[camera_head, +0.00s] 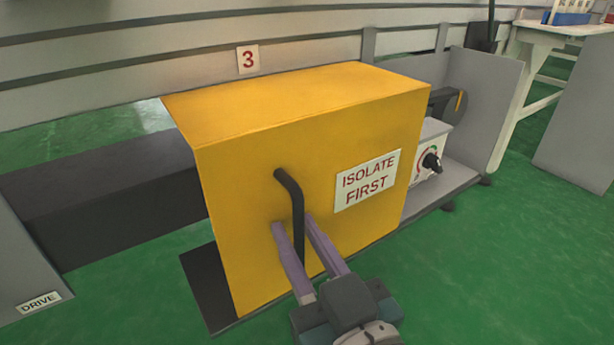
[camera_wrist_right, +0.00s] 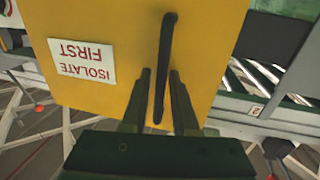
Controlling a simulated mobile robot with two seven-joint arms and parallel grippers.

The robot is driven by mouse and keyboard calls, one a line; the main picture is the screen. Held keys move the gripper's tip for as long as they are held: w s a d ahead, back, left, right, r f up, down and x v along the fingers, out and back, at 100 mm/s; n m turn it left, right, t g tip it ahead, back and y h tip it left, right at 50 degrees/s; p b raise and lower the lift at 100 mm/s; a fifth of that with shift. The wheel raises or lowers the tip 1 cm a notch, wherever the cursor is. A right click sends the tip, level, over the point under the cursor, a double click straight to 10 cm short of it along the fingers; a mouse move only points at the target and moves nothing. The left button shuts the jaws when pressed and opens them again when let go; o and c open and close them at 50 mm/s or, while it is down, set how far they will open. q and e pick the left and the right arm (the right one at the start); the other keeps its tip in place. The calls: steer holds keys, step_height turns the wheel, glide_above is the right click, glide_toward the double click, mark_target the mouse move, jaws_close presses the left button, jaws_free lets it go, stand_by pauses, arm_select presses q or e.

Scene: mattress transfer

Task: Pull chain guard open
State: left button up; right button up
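The chain guard (camera_head: 290,130) is a large yellow box with an "ISOLATE FIRST" label (camera_head: 367,180) on its front. It stands closed over the machine. A black bar handle (camera_head: 290,185) runs upright on its front face; it also shows in the right wrist view (camera_wrist_right: 166,50). My right gripper (camera_head: 294,222) is at the lower part of the handle. Its two fingers are apart, one on each side of the bar, with gaps visible in the right wrist view (camera_wrist_right: 160,74). My left gripper is in neither view.
Right of the guard is a grey box with a black rotary switch (camera_head: 431,162). A dark beam (camera_head: 110,195) runs left to a grey panel marked "DRIVE" (camera_head: 38,303). A white table (camera_head: 560,32) stands at the back right. Green floor in front is clear.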

steer(key=shift+s+d, duration=0.1)
steer(key=shift+s, duration=0.15)
steer(key=p+v, duration=0.4)
steer(key=v, duration=0.5)
steer(key=shift+s, duration=0.2)
steer(key=shift+d+r, duration=0.1)
step_height(320, 180, up, 14)
steer(key=w+d+g+h+p, duration=0.1)
steer(key=d+g+h+p, duration=0.15)
steer(key=p, duration=1.35)
steer(key=s+d+r+m+g+h+p, duration=0.1)
steer(key=s+d+r+g+h+p, duration=0.25)
steer(key=r+p, duration=0.95)
steer(key=s+d+r+m+g+p, duration=0.1)
steer(key=s+d+r+g+p, duration=0.35)
steer(key=r+p, duration=0.85)
steer(key=s+d+r+m+g+h+p, duration=0.15)
steer(key=s+d+r+p, duration=0.4)
steer(key=r+p, duration=0.75)
step_height(320, 180, up, 36)
steer(key=p, duration=3.2)
steer(key=shift+w+f+g, duration=0.2)
steer(key=shift+w+g, duration=0.2)
steer(key=shift+w, duration=0.05)
